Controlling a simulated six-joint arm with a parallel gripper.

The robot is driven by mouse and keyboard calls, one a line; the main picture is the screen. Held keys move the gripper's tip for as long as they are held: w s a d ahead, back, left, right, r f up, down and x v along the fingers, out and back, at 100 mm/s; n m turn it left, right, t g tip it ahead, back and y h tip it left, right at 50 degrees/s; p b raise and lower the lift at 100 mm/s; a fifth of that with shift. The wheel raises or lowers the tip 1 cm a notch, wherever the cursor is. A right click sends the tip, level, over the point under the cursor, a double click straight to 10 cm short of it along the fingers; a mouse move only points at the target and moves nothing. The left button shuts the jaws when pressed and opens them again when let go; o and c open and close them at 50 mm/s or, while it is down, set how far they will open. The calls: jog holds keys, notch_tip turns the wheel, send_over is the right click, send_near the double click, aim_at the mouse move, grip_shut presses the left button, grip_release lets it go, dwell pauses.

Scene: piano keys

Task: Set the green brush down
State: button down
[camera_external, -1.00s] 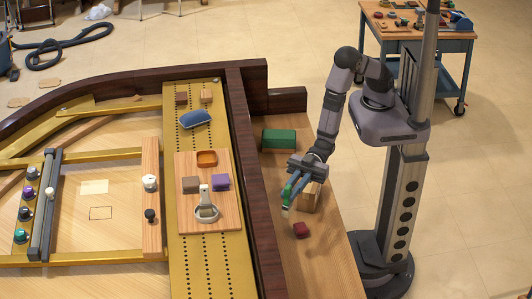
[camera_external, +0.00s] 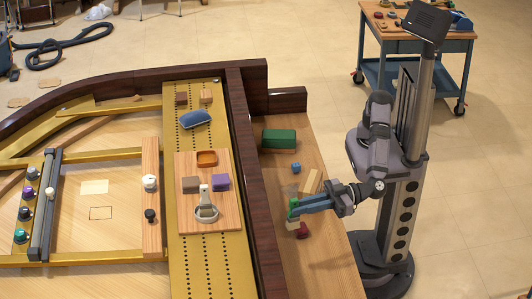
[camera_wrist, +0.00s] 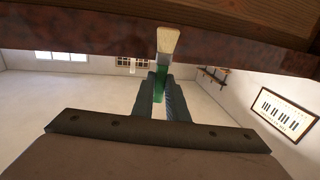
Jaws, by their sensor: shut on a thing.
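The green brush (camera_external: 293,208) has a green handle and pale cream bristles. My gripper (camera_external: 298,207) is shut on its handle, at the wooden shelf beside the dark piano rim. The bristle end points down in the external view, close to the shelf; I cannot tell whether it touches. In the wrist view the green handle (camera_wrist: 160,84) sits between my two fingers (camera_wrist: 160,100), and the bristles stick out beyond the fingertips. The fingers hide part of the handle.
On the shelf (camera_external: 330,265), a dark red block (camera_external: 303,231) lies close to the brush. A wooden block (camera_external: 311,181), a blue cube (camera_external: 296,168) and a green box (camera_external: 279,138) lie farther back. The shelf's front part is clear. The dark rim (camera_external: 262,220) rises at left.

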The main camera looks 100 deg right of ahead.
jog(key=shift+s+d+f+m+h+b, duration=0.1)
jog(key=shift+s+f+m+h+b, duration=0.5)
jog(key=shift+f, duration=2.25)
jog(key=shift+s+f+m+h+b, duration=0.15)
jog(key=shift+s+f+h+b, duration=0.45)
jog(key=shift+f+b, duration=1.45)
jog(key=shift+s+d+f+m+h+b, duration=0.15)
jog(key=shift+s+f+m+h, duration=0.3)
jog(key=shift+f, duration=3.15)
jog(key=shift+s+a, duration=0.1)
jog(key=shift+s, duration=0.05)
jog(key=shift+f, duration=0.25)
